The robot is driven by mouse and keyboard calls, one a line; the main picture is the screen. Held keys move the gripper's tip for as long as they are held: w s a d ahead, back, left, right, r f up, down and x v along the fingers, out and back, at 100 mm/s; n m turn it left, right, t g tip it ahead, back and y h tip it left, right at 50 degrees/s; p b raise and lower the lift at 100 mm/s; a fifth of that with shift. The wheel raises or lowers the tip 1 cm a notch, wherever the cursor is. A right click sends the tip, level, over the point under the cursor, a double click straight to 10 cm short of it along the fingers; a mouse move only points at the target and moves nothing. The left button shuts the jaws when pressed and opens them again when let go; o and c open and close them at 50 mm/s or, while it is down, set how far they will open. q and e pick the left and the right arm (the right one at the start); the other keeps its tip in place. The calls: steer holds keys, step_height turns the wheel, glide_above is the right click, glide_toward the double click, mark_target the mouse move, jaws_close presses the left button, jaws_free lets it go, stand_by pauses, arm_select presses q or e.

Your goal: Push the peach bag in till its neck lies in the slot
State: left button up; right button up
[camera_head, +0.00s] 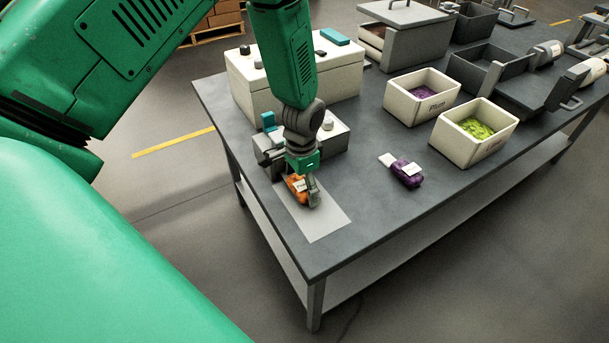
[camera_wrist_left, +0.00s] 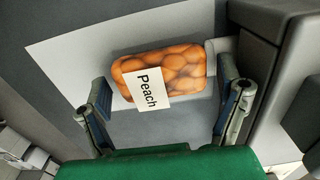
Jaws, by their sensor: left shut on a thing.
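The peach bag (camera_head: 294,183) is orange with a white label and lies over the pale mat (camera_head: 322,223) near the table's front left corner. In the left wrist view the bag (camera_wrist_left: 185,68) shows its "Peach" label, and its pale neck (camera_wrist_left: 212,46) points right to the grey housing (camera_wrist_left: 262,42) of the small machine. I cannot see the slot or tell how far in the neck lies. My left gripper (camera_head: 305,192) is shut on the bag, with one finger towards each end in the wrist view (camera_wrist_left: 165,105). My right gripper is not in view.
The small machine (camera_head: 326,136) stands just behind my left gripper, with a larger cream box (camera_head: 340,85) beyond it. A purple bag (camera_head: 405,174) lies to the right. Two cream bins (camera_head: 422,110) (camera_head: 465,148) stand farther back. The table front between mat and purple bag is clear.

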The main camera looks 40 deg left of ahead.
mark_target(301, 182)
arm_select(q)
steer(key=o, duration=1.1)
steer(key=shift+c, duration=0.2)
steer(key=shift+r, duration=0.1)
steer(key=shift+r, duration=0.35)
step_height(301, 182, up, 11)
